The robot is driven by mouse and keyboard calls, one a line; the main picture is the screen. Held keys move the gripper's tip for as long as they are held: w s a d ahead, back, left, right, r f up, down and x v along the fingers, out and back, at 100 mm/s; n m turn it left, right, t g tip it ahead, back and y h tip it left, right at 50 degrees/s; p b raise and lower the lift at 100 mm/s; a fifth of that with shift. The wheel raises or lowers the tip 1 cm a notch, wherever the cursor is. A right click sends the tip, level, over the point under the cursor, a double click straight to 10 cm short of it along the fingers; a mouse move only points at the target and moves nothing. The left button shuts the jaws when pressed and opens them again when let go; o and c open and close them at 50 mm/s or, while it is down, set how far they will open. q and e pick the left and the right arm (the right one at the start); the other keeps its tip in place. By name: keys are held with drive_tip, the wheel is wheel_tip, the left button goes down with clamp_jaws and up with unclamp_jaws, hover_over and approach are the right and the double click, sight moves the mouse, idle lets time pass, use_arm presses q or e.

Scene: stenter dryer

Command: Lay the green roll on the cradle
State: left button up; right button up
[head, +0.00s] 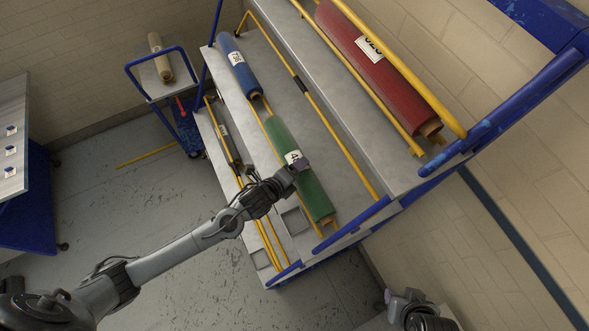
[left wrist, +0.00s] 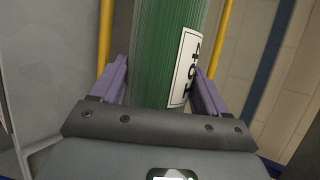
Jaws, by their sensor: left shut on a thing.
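The green roll (head: 286,146) lies lengthwise on the middle tier of a stepped rack, along yellow rails, with a white number label near its middle. My left gripper (head: 296,167) is at the label. In the left wrist view its two purple fingers (left wrist: 160,85) stand on either side of the green roll (left wrist: 165,50), shut on it. Part of my right arm shows at the bottom right; its gripper (head: 388,297) is small and its jaws are unclear. I cannot tell which support is the cradle.
A blue roll (head: 238,66) lies in line behind the green one. A red roll (head: 375,65) lies on the upper tier, a dark grey one (head: 225,138) on the lower. A blue-railed cart (head: 148,80) holds a tan roll (head: 160,57). A bench (head: 12,150) stands left; floor between is mostly clear.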

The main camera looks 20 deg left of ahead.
use_arm(q)
drive_tip(key=shift+w+f, duration=0.1)
drive_tip(key=shift+f, duration=0.05)
drive_tip(key=shift+f+b, duration=0.3)
drive_tip(key=shift+f, duration=0.05)
drive_tip(key=o, duration=1.5)
drive_tip(key=shift+o, duration=0.4)
drive_tip(key=shift+f, duration=0.15)
